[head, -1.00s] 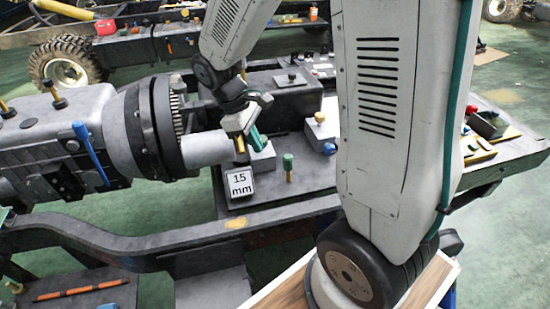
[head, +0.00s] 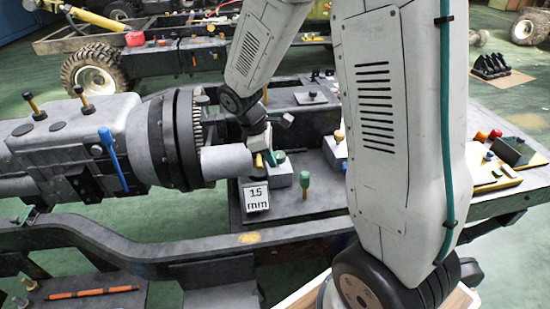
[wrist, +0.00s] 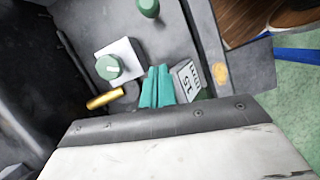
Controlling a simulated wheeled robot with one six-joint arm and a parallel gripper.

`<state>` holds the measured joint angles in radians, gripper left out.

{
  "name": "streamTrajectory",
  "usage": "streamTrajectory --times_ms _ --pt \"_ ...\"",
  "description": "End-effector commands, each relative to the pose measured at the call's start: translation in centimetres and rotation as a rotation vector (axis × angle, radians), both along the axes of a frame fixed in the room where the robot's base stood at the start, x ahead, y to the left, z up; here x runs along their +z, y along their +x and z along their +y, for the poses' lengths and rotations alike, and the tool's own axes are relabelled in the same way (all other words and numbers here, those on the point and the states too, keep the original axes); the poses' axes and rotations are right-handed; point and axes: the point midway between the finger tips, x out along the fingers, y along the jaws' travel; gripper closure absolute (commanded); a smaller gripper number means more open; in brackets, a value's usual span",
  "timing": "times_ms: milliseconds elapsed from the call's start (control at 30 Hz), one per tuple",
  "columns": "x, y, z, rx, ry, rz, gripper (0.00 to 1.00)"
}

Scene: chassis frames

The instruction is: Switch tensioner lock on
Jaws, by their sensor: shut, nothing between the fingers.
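My gripper (wrist: 157,86) is shut and empty, its two teal fingers together in the wrist view. In the head view my gripper (head: 273,158) points down beside a grey block (head: 285,178). On that block sits a round green knob (wrist: 108,67) with a pale pointer line, left of my fingertips in the wrist view and apart from them. A separate green-topped peg (head: 304,179) stands to the right; it also shows in the wrist view (wrist: 148,8). No label shows which control is the tensioner lock.
A "15 mm" sign (head: 257,197) stands close to my fingers. A brass pin (wrist: 105,98) lies left of them. The large grey cylinder assembly (head: 180,140) with a blue lever (head: 112,157) is at left. Another block with a yellowish knob (head: 338,136) is behind.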

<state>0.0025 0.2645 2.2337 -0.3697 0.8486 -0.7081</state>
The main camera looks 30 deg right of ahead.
Motion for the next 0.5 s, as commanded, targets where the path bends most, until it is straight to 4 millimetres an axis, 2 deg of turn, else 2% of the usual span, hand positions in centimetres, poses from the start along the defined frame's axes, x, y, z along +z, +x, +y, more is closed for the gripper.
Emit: streamTrajectory --times_ms 100,333,500 --pt "-2.6 -0.6 -0.7 -0.002 0.0 0.006 1.0" --pt "-7.1 -1.3 -2.0 0.0 0.001 0.005 1.0" --pt "-6.7 -2.7 -4.2 -0.004 0.0 -0.002 1.0"
